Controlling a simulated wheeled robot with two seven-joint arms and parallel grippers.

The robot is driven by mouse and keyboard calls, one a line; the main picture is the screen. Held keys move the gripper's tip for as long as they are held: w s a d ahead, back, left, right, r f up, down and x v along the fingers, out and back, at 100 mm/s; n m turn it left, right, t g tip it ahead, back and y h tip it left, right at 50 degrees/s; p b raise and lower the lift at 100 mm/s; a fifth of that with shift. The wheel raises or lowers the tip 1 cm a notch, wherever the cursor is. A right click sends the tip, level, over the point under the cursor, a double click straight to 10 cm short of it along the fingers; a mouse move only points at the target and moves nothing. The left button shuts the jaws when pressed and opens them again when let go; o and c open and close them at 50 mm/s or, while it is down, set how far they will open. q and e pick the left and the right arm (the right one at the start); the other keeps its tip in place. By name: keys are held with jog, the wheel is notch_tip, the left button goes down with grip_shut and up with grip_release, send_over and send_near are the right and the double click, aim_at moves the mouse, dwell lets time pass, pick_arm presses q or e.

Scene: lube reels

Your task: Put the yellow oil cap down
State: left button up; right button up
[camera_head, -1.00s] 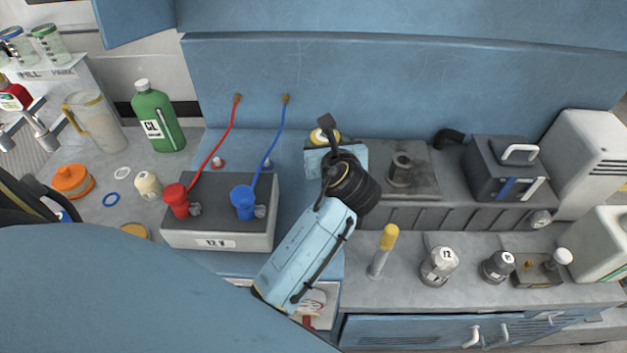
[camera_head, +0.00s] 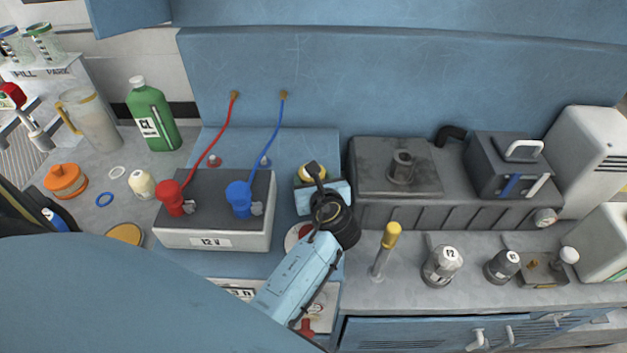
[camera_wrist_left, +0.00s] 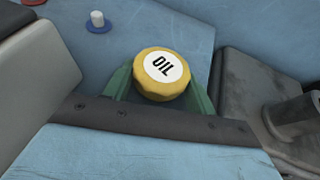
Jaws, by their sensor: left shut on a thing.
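The yellow oil cap (camera_head: 312,173), with a white OIL label, is between the green fingers of my left gripper (camera_wrist_left: 160,88). It also fills the middle of the left wrist view (camera_wrist_left: 162,74), its label facing the camera. In the head view, my left gripper (camera_head: 318,185) is over the blue surface between the battery box and the dark engine block. The wrist partly hides the area below the cap. I cannot tell whether the cap touches the surface. My right gripper is not in view.
The battery box (camera_head: 215,235) with red and blue terminals stands left of the gripper. The engine block (camera_head: 395,160) with an open neck (camera_head: 402,167) is to the right. A yellow-handled tool (camera_head: 387,248) stands in front. Blue surface (camera_head: 310,145) is bare behind the cap.

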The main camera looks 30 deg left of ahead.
pick_arm(q)
jog(key=shift+f, duration=0.15)
jog(key=o, duration=1)
jog(key=shift+r, duration=0.3)
jog(key=p+v, duration=0.1)
jog(key=v, duration=1.1)
jog(key=shift+p, duration=0.3)
